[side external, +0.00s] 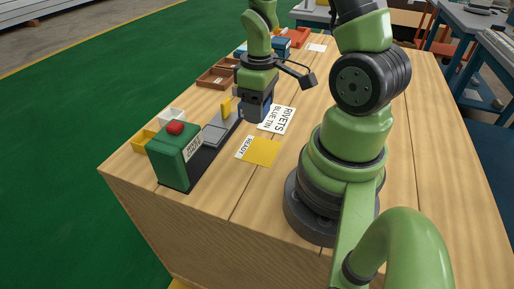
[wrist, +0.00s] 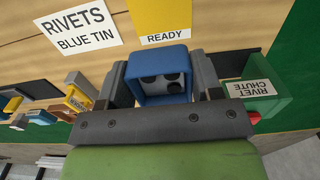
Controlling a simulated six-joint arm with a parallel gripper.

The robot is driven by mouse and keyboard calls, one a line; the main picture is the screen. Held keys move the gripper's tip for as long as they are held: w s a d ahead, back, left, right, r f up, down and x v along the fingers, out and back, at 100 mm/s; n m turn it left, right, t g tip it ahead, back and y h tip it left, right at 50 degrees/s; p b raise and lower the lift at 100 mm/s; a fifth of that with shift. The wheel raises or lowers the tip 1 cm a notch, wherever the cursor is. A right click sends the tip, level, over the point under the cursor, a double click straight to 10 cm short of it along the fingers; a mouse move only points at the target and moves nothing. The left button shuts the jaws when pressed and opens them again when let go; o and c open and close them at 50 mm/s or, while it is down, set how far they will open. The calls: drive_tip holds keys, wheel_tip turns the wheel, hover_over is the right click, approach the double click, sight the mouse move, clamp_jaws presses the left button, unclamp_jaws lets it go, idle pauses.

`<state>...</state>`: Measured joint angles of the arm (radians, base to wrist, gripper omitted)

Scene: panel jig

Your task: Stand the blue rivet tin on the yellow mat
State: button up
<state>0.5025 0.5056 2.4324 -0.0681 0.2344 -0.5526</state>
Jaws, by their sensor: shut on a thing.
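The blue rivet tin (wrist: 146,96) is between the two fingers of my gripper (wrist: 162,72) in the wrist view. Its open top faces the camera, and dark round shapes show inside. In the side view my gripper (side external: 257,112) is low over the bench and hides most of the tin. The yellow mat (side external: 263,151) lies flat and bare, nearer the camera than my gripper, beside a READY label. In the wrist view the mat (wrist: 158,12) is ahead of the tin, partly cut by the top edge. Whether the tin touches anything below cannot be told.
A green rivet chute (side external: 173,157) with a red button stands on a dark strip left of the mat. A white RIVETS BLUE TIN label (side external: 277,119) lies beside my gripper. Bench before the mat is clear.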

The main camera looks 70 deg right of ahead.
sight(263, 151)
drive_tip(key=shift+s+a+f, duration=0.1)
drive_tip(key=shift+s+f, duration=0.05)
drive_tip(key=shift+s, duration=0.3)
drive_tip(key=shift+s+f, duration=0.1)
drive_tip(key=shift+f, duration=4.75)
drive_tip(key=shift+f, duration=0.1)
drive_tip(key=o, duration=1.1)
